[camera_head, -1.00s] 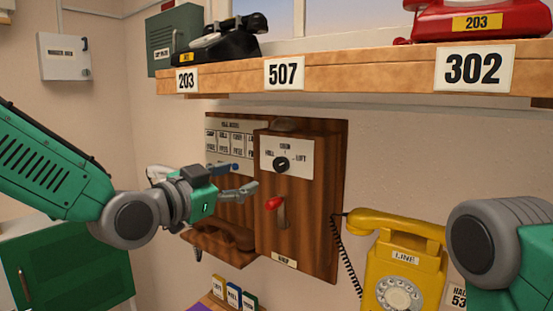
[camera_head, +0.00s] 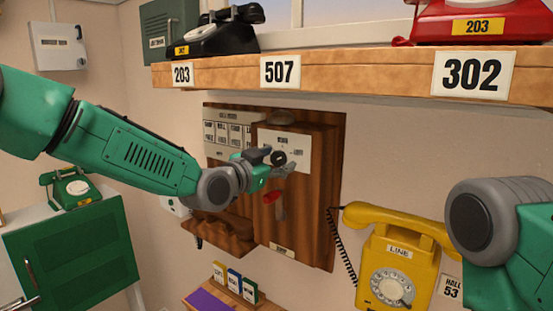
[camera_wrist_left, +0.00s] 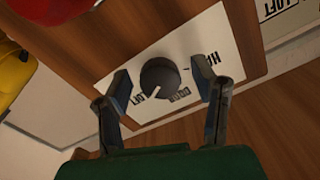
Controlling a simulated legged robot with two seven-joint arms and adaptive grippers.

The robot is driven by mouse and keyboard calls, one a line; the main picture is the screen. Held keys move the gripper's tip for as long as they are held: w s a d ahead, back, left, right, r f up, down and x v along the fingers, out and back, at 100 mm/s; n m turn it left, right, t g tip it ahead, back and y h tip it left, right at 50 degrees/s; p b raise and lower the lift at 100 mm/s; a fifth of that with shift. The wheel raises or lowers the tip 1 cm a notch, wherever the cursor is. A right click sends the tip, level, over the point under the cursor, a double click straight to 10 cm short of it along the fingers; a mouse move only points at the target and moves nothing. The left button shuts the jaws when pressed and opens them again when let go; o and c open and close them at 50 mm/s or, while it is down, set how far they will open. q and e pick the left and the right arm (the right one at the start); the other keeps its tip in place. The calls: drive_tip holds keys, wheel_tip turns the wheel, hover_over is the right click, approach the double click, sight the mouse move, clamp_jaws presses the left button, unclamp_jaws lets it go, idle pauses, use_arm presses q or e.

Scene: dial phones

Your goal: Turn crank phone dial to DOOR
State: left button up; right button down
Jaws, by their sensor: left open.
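The crank phone (camera_head: 318,200) is a brown wooden box on the wall, with a white dial plate (camera_head: 301,150). Its dark round knob (camera_head: 279,157) is partly covered by my left gripper (camera_head: 281,162) in the head view. In the left wrist view, the knob (camera_wrist_left: 160,75) stands between the two spread fingers of the left gripper (camera_wrist_left: 163,80), with gaps on both sides. The plate reads LOFT, DOOR and a partly hidden HALL. The knob's white mark points toward the lower left there, nearer LOFT than DOOR. My right gripper is out of view.
A red crank handle (camera_head: 272,197) sits just below the gripper. A yellow phone (camera_head: 391,264) hangs to the right with its cord. A wooden shelf (camera_head: 350,75) with black and red phones runs above. My right arm shows at the right edge.

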use_arm(q)
drive_tip(key=shift+d, duration=0.15)
drive_tip(key=c, duration=1.2)
drive_tip(key=shift+o, duration=0.2)
